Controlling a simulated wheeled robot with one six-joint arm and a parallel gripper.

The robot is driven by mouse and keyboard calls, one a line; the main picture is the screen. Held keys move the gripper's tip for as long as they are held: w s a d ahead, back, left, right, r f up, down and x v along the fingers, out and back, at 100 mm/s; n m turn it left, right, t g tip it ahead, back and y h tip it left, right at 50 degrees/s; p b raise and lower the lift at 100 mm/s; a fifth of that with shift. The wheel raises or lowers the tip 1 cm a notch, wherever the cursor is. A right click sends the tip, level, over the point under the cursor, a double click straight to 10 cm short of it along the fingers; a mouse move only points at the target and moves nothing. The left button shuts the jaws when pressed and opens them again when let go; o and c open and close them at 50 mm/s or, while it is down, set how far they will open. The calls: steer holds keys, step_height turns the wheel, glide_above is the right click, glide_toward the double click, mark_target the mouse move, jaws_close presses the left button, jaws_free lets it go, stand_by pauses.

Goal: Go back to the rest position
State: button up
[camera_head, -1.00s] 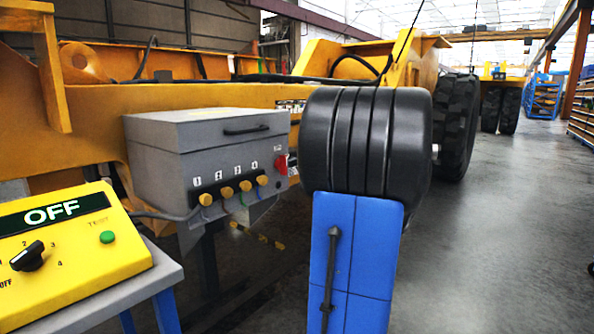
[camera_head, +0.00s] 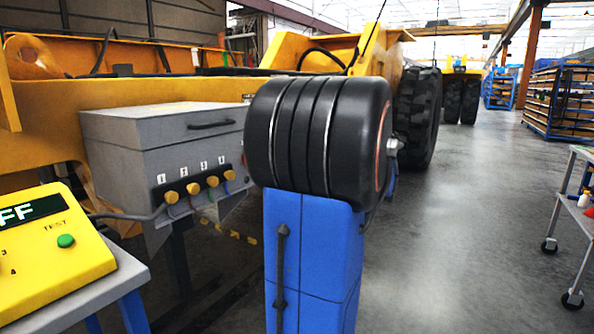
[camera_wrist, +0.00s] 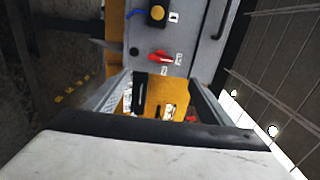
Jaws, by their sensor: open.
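In the wrist view my gripper (camera_wrist: 158,88) is open, its two fingers apart with nothing seen held between them. Beyond the fingers is the face of a grey box (camera_wrist: 190,40) with a red switch (camera_wrist: 160,57) and a yellow knob (camera_wrist: 157,13). A yellow surface with labels shows in the gap between the fingers. In the head view the grey box (camera_head: 140,128) hangs at the left against a yellow machine frame, with several yellow knobs (camera_head: 192,189) on its front. My black and blue arm parts stand before its right end. My gripper and the red switch are not visible there.
A yellow panel (camera_head: 60,265) with a green TEST button stands at lower left, partly cut off. A wheeled cart (camera_head: 574,208) is at the right edge. Large tyres (camera_head: 418,118) and blue racks (camera_head: 570,98) stand farther back. The grey floor at centre right is clear.

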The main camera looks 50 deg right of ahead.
stand_by(0.4)
steer(key=w+a+f+n+g+y, duration=0.1)
steer(key=a+f+n+g+y, duration=0.15)
steer(key=a, duration=0.75)
steer(key=w+a+f+n+g+y, duration=0.1)
steer(key=w+a+f+n+g, duration=0.2)
steer(key=a, duration=0.7)
steer(key=a+f+n+g+y, duration=0.1)
steer(key=a+f+g, duration=0.3)
steer(key=a, duration=0.6)
steer(key=s+a+f+n+g+h, duration=0.2)
steer(key=s+a+f+n, duration=0.3)
steer(key=s, duration=0.3)
steer(key=s+a+f+n+g+h, duration=0.1)
steer(key=s+a+f+n+h, duration=0.3)
steer(key=s+a+f+n, duration=0.1)
steer(key=s+a+f, duration=0.1)
steer(key=s+a, duration=0.1)
steer(key=s, duration=0.1)
steer(key=shift+s+a+f+g, duration=0.15)
steer(key=shift+s+f+g, duration=0.05)
steer(key=shift+f+g, duration=0.15)
